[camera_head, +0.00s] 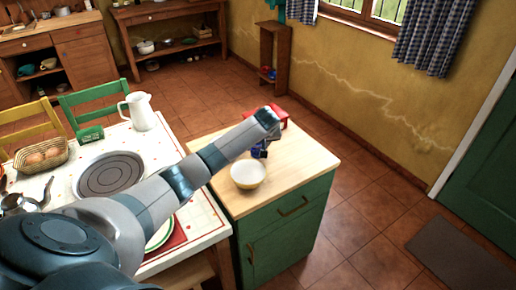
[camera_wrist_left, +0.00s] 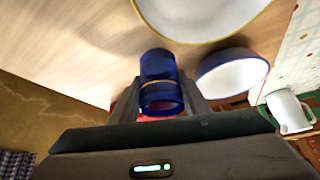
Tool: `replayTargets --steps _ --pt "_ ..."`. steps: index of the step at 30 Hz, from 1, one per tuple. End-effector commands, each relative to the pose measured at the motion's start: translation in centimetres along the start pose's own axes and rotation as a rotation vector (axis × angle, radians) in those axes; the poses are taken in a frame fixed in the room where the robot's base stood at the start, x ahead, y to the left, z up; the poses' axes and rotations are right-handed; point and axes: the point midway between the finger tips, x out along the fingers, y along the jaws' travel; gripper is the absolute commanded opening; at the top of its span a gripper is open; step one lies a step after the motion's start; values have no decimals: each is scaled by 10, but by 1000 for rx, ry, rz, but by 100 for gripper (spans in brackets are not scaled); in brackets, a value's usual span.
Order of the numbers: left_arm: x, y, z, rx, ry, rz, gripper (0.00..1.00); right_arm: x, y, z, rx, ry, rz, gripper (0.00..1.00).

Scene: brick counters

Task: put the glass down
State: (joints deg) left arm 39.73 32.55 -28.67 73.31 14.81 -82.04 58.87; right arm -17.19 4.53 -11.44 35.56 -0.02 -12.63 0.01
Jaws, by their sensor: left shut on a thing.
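A blue glass (camera_wrist_left: 160,82) is between the fingers of my left gripper (camera_wrist_left: 172,98) in the left wrist view. The gripper is shut on it. In the head view my left arm reaches across from the left, and the gripper (camera_head: 262,146) is over the far part of the wooden top of a green cabinet (camera_head: 296,160). The glass is small and partly hidden there, and I cannot tell whether it touches the top. My right gripper is in neither view.
A white and yellow bowl (camera_head: 248,176) stands on the cabinet top just nearer than the gripper. The left wrist view also shows a blue-rimmed bowl (camera_wrist_left: 232,76) beside the glass. A red object (camera_head: 281,120) is behind the arm. The cabinet top's right side is clear.

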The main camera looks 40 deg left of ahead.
Motion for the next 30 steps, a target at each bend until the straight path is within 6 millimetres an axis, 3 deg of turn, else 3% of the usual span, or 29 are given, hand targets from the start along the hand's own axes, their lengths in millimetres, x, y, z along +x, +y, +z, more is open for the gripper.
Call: replayTargets --steps 6,18,19,21,30 --pt "16 0 10 -1 0 0 17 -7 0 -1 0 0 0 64" --pt "19 0 13 -1 0 1 17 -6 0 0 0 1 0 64" --pt "19 0 13 0 0 1 47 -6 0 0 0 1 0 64" --pt "19 0 13 0 0 1 61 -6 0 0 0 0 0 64" --pt "19 0 12 -1 0 0 61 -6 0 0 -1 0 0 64"
